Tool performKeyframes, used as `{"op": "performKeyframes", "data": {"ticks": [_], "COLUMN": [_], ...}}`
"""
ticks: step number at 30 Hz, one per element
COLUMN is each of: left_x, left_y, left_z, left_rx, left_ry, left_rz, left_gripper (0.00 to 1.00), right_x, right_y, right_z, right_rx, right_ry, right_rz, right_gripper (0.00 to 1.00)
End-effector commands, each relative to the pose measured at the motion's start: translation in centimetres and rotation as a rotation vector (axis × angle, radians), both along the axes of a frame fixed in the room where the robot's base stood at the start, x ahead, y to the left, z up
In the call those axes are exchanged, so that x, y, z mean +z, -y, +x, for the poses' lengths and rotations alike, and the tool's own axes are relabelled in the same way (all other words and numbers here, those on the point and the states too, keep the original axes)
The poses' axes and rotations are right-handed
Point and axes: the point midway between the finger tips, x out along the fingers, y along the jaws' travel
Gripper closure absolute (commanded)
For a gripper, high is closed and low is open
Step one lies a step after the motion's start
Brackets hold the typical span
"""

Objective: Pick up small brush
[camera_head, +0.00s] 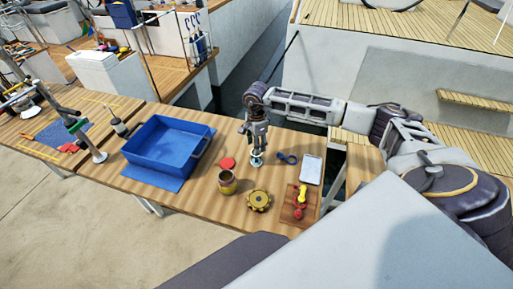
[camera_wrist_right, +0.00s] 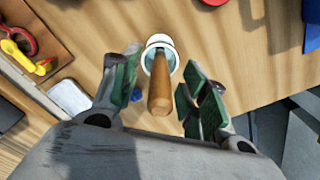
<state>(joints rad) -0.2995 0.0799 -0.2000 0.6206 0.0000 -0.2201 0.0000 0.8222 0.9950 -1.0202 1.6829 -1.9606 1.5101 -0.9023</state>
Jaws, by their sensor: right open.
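A small brush with a wooden handle (camera_wrist_right: 160,88) shows in the right wrist view, its handle pointing up towards the camera. Its lower end sits at a white and teal round piece (camera_wrist_right: 158,45), perhaps a small cup; I cannot tell whether it is inside. In the head view this piece (camera_head: 256,163) is on the wooden table, directly under my right gripper (camera_head: 257,148). My right gripper is open, with its green-padded fingers (camera_wrist_right: 161,65) on either side of the handle, and no grip shows. The gripper hides most of the brush in the head view. My left gripper is out of view.
The table (camera_head: 215,213) also holds a blue tray (camera_head: 165,147), a tin (camera_head: 227,183), a red disc (camera_head: 227,163), a yellow gear-like part (camera_head: 258,200), a blue looped item (camera_head: 287,158), a white pad (camera_head: 311,169) and a board (camera_head: 290,211) with yellow and red tools.

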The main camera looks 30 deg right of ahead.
Motion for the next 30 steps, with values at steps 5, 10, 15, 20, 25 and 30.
{"op": "performKeyframes", "data": {"ticks": [5, 10, 15, 20, 25, 30], "left_x": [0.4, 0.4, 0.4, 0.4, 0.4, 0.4], "left_y": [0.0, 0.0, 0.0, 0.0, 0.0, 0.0], "left_z": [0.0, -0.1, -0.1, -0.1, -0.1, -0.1], "left_rx": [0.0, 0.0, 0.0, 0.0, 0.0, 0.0], "left_ry": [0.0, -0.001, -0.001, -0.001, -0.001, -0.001], "left_rz": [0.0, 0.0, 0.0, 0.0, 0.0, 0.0], "left_gripper": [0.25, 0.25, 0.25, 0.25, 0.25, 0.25], "right_x": [-1.5, -1.8, -1.8, -1.8, -1.8, -1.8], "right_y": [0.0, 0.0, 0.0, 0.0, 0.0, 0.0], "right_z": [0.0, 0.0, 0.0, 0.0, 0.0, 0.0], "right_rx": [0.0, 0.0, 0.0, 0.0, 0.0, 0.0], "right_ry": [-0.001, 0.001, 0.001, 0.001, 0.001, 0.001], "right_rz": [0.0, 0.0, 0.0, 0.0, 0.0, 0.0], "right_gripper": [0.56, 0.56, 0.56, 0.56, 0.74, 0.95]}}
